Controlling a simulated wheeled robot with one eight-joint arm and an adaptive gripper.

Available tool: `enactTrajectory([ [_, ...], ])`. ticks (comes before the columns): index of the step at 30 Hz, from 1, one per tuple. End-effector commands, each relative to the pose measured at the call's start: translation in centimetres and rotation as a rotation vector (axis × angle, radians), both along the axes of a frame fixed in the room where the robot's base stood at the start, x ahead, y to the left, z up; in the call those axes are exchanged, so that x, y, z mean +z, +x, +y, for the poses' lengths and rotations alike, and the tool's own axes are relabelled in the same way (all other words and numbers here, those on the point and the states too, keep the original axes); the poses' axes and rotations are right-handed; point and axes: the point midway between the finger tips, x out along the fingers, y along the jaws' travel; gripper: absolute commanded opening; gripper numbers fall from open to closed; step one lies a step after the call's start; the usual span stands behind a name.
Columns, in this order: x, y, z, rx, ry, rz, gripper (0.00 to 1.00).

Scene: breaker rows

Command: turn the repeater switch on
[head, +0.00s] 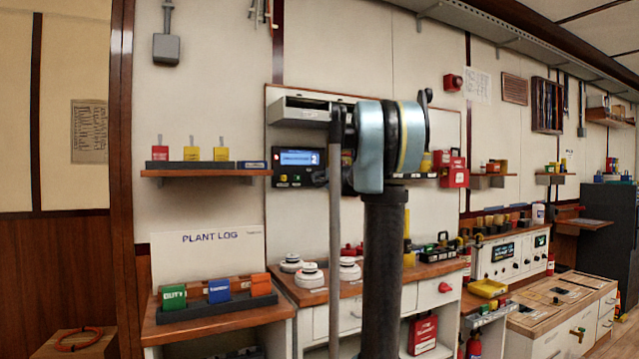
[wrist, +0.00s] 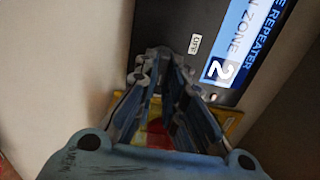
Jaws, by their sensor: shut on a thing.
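The repeater panel (head: 297,160) is a black box on the wall with a lit blue screen, left of my arm in the head view. In the wrist view its dark face (wrist: 170,30) fills the upper middle, with a blue screen (wrist: 240,50) reading "REPEATER", "ZONE" and a large 2. A small "OFF" label (wrist: 194,44) sits left of the screen. My gripper (wrist: 167,65) has its fingertips at the panel's face, just below and left of that label, shut on the repeater switch. The fingers mostly hide the switch, so its position cannot be read.
A shelf (head: 205,172) with red and yellow tags is left of the panel. A yellow and red thing (wrist: 155,138) shows below the fingers in the wrist view. A counter (head: 350,285) with white round devices stands below. My arm hides part of the wall board.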

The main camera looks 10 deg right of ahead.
Motion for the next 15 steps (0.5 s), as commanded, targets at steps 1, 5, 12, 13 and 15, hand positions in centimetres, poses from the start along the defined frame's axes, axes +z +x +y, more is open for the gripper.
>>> enactTrajectory([
  [1, -0.22, -0.05, -0.27, -0.006, -0.003, 0.001, 0.0],
  [5, -0.24, -0.06, -0.26, -0.006, -0.003, 0.001, 0.0],
  [12, -0.19, -0.06, -0.18, -0.004, -0.002, 0.0, 0.3],
  [13, -0.18, -0.05, -0.16, -0.004, -0.002, 0.0, 0.3],
  [15, -0.14, -0.05, -0.13, -0.003, -0.002, 0.0, 0.3],
])
